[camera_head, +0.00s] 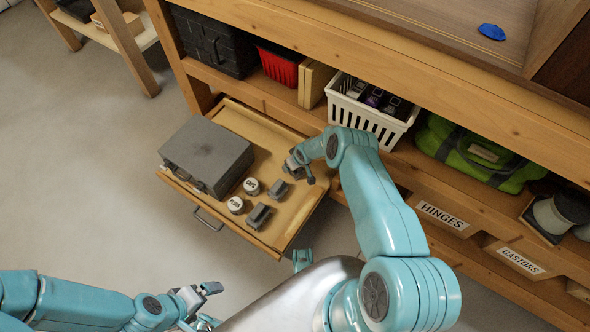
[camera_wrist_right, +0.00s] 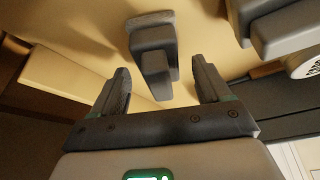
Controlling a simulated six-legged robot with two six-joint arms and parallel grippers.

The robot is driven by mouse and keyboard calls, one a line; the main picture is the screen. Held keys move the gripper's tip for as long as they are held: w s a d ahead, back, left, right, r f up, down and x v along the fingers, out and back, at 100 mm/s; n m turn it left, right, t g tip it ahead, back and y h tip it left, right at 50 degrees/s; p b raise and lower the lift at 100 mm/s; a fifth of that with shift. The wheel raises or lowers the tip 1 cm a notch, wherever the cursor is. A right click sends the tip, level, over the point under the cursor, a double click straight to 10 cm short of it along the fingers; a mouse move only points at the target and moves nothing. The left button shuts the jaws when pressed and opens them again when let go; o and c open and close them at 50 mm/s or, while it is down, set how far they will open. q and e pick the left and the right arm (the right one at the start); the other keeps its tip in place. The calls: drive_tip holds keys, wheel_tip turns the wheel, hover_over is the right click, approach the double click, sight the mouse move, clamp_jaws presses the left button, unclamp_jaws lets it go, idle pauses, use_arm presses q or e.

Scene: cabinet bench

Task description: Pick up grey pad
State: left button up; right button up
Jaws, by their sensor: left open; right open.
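Two small stepped grey pads lie in the open drawer (camera_head: 235,130): one (camera_head: 278,189) nearer the right gripper, the other (camera_head: 258,216) nearer the drawer front. My right gripper (camera_head: 299,166) is over the drawer, just beyond the nearer pad. In the right wrist view, its open fingers (camera_wrist_right: 159,72) point toward a grey pad (camera_wrist_right: 152,42), which lies ahead between them; whether they touch it I cannot tell. The second grey pad (camera_wrist_right: 285,28) is at that view's upper right. My left gripper (camera_head: 208,299) is open and empty, low over the floor.
A grey case (camera_head: 207,152) and two round white tins (camera_head: 251,186) (camera_head: 236,205) share the drawer. The shelf above holds a black case (camera_head: 213,42), a red bin (camera_head: 279,66), a white basket (camera_head: 365,113) and a green bag (camera_head: 477,155). Floor at left is clear.

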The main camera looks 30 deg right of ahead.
drive_tip(key=shift+c, duration=0.3)
drive_tip(key=c, duration=1.2)
drive_tip(key=shift+r, duration=0.15)
